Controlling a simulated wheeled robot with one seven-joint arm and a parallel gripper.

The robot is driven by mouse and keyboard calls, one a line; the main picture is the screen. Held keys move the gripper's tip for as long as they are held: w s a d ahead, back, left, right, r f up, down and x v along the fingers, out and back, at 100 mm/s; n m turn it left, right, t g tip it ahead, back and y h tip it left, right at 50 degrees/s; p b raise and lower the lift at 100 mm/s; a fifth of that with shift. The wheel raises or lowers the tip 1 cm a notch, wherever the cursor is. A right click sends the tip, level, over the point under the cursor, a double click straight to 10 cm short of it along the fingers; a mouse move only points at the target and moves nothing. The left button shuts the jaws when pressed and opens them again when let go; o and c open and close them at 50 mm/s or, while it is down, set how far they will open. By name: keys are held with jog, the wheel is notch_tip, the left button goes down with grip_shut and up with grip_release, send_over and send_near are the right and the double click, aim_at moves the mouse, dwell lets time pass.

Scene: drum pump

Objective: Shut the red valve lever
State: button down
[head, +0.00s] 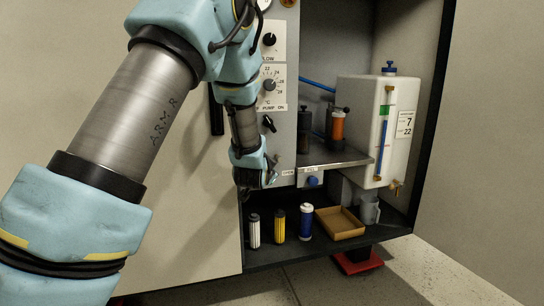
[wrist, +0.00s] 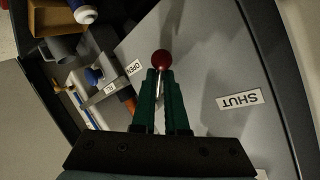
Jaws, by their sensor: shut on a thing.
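The red valve lever shows in the wrist view as a red ball knob (wrist: 162,60) on a thin metal rod. My gripper (wrist: 161,78) has its green fingers closed on the rod just below the knob. The lever lies between the OPEN label (wrist: 134,67) and the SHUT label (wrist: 239,99), nearer OPEN. In the head view my gripper (head: 246,190) is at the lower left edge of the control panel, and the lever is hidden behind it. The OPEN label also shows in the head view (head: 288,173).
A white tank (head: 391,130) stands on the right of the cabinet. Below are white (head: 254,232), yellow (head: 279,226) and blue (head: 306,222) cylinders, a tan tray (head: 340,234) and a grey mug (head: 369,210). A panel with dials (head: 272,85) is above my gripper.

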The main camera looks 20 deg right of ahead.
jog(key=r+m+y+p, duration=0.1)
jog(key=y+p, duration=0.1)
jog(key=p, duration=0.4)
jog(key=a+r+m+y+p, duration=0.1)
jog(key=m+y+p, duration=0.1)
jog(key=p, duration=0.5)
jog(key=r+m+y+p, duration=0.1)
jog(key=m+y+p, duration=0.1)
jog(key=p, duration=0.4)
jog(key=shift+w+a+r+y+p, duration=0.15)
jog(key=shift+a+r+y+p, duration=0.15)
jog(key=shift+a+r+p, duration=0.1)
jog(key=c, duration=0.9)
grip_release()
jog(key=shift+o, duration=0.3)
jog(key=shift+d+m, duration=0.25)
jog(key=shift+m, duration=0.05)
jog(key=p+v, duration=0.1)
jog(key=v, duration=1)
jog(key=shift+w, duration=0.1)
